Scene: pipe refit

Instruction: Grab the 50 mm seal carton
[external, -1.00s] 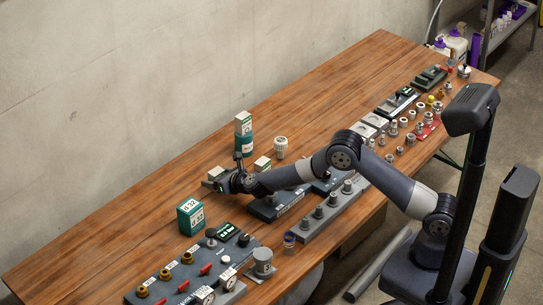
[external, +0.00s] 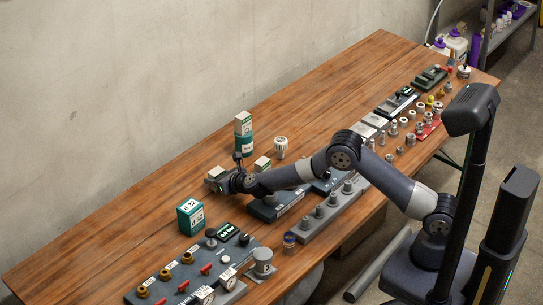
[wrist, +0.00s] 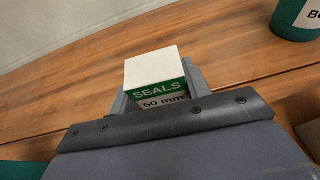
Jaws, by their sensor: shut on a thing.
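The 50 mm seal carton (wrist: 153,76) is a small box with a white top and a green band reading "SEALS" and "50 mm" in the wrist view. It sits between the two grey fingers of my gripper (wrist: 158,95), which are shut on it. In the external view the carton (external: 216,172) shows at the tip of my gripper (external: 219,181), at the tabletop. Whether it touches the wood or is slightly raised I cannot tell.
A green-and-white "d 32" box (external: 190,217) stands in front of the gripper on the wooden bench (external: 130,235). A tall green-and-white container (external: 243,133) stands behind it. Another small carton (external: 262,164) and a grey fitting block (external: 325,213) are to the right. Bench to the left is clear.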

